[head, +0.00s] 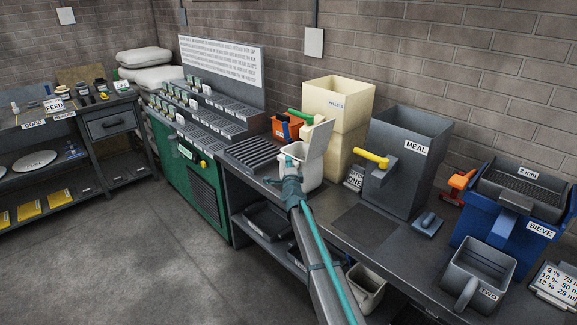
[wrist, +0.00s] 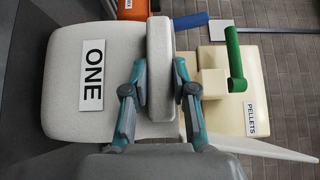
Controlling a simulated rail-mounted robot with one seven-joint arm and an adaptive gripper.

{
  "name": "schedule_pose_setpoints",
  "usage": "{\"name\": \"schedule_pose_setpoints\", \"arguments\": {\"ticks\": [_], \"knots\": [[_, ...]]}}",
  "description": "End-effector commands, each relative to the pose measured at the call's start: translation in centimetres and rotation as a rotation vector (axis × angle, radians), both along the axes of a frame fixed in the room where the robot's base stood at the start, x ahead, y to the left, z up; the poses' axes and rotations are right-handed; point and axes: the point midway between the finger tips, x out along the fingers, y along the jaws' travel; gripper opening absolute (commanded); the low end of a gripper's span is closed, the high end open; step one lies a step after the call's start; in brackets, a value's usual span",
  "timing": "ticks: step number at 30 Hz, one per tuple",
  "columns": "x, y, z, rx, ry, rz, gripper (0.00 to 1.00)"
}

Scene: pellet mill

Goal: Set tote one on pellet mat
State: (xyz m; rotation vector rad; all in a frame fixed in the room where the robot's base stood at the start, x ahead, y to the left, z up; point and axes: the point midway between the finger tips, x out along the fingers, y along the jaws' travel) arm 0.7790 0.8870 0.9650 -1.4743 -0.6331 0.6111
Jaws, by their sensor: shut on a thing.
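Tote one is a pale grey tote (head: 301,172) on the bench side in front of the cream pellets bin (head: 338,100). Its ONE label shows in the wrist view, where the tote (wrist: 62,127) fills the left. My gripper (head: 291,182) is shut on the tote's handle; in the wrist view its teal fingers (wrist: 160,92) close on both sides of the grey handle bar. The tote looks upright. I cannot tell whether its base touches the bench. No mat shows under the tote; that spot is hidden by the tote and my arm.
A dark square mat (head: 365,226) lies in front of the grey meal bin (head: 405,150) with its yellow handle. A green handle (wrist: 235,60) juts from the pellets bin. An orange box (head: 287,127) stands behind left. A ribbed black rack (head: 253,153) is left of the tote.

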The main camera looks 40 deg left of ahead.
Motion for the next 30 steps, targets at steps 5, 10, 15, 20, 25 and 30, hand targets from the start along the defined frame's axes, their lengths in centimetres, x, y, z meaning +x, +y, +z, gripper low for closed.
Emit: {"name": "schedule_pose_setpoints", "arguments": {"ticks": [5, 10, 15, 20, 25, 30], "knots": [[0.0, 0.0, -0.6, 0.000, -0.001, -0.001, 0.00], [0.0, 0.0, -1.2, 0.000, -0.001, 0.000, 0.00], [0.0, 0.0, -1.2, 0.000, -0.001, 0.000, 0.00], [0.0, 0.0, -1.2, 0.000, -0.001, -0.001, 0.00], [0.0, 0.0, -1.2, 0.000, -0.001, 0.000, 0.00], [0.0, 0.0, -1.5, 0.001, -0.001, 0.000, 0.00]]}}
